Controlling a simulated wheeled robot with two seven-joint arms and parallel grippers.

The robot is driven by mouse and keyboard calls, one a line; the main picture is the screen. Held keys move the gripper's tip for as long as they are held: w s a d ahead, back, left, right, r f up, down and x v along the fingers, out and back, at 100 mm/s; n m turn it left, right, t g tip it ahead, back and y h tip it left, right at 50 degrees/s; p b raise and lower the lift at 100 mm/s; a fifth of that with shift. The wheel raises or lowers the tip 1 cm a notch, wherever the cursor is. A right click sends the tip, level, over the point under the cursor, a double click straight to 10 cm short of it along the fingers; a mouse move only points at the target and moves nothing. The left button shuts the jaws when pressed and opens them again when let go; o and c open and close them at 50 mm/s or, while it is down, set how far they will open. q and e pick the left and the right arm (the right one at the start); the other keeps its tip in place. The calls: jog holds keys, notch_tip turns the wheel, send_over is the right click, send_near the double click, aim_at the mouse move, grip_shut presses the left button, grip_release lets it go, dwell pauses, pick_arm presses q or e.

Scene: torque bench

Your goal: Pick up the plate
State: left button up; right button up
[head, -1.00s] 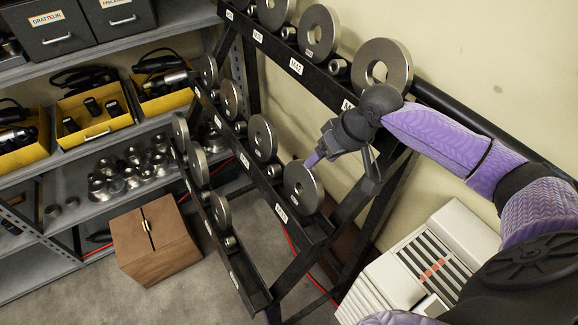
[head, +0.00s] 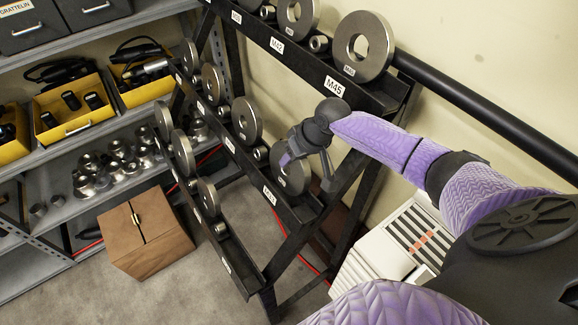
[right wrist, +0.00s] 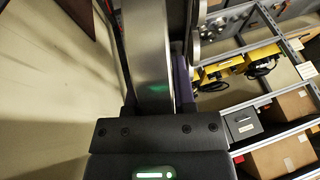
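Several grey metal plates with round centre holes stand on a black sloped rack. My right gripper (head: 287,163) is at the plate (head: 293,181) at the right end of the middle rail, covering its upper part. In the right wrist view, a broad grey metal edge, likely this plate (right wrist: 148,50), stands between my fingers (right wrist: 157,105), with one purple finger close on its right. Whether the fingers press on it cannot be told. The plate still stands at its place on the rail. My left gripper is not in view.
A large plate (head: 364,47) stands on the top rail above, near a label M45. Other plates (head: 247,120) stand left on the same rail. A white slatted unit (head: 385,250) is below right. A brown box (head: 146,235) sits on the floor.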

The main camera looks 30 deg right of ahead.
grip_shut()
dwell(0.9)
jog(key=shift+w+r, duration=0.1)
jog(key=shift+w, duration=0.05)
